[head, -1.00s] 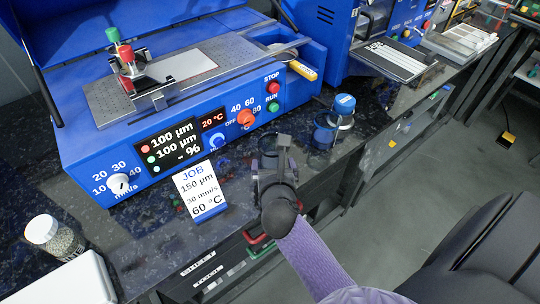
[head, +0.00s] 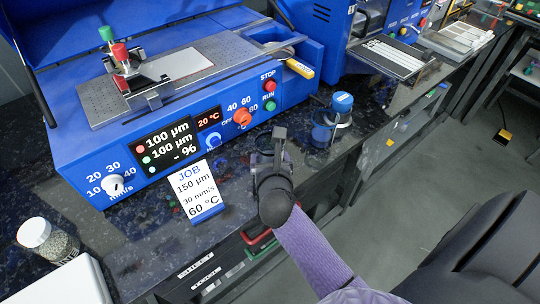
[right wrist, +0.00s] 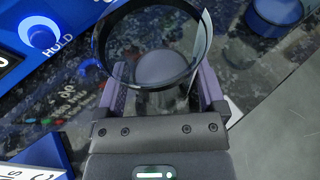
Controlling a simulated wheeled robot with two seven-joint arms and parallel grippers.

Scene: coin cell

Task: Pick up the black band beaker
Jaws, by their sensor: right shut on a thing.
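The black band beaker (right wrist: 153,12) is clear glass with a dark band round its rim. It stands between the two fingers of my right gripper (right wrist: 163,95) in the right wrist view, and the fingers are shut on its sides. In the head view my right gripper (head: 268,158) is above the dark speckled bench near its front edge, and it hides most of the beaker there. I cannot tell whether the beaker's base touches the bench. My left gripper is in neither view.
A blue-banded beaker (head: 322,130) and a blue-capped jar (head: 342,106) stand just right of my right gripper. The blue coating machine (head: 150,165) is behind, with a JOB card (head: 199,190) in front. A jar of beads (head: 47,238) stands at the left.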

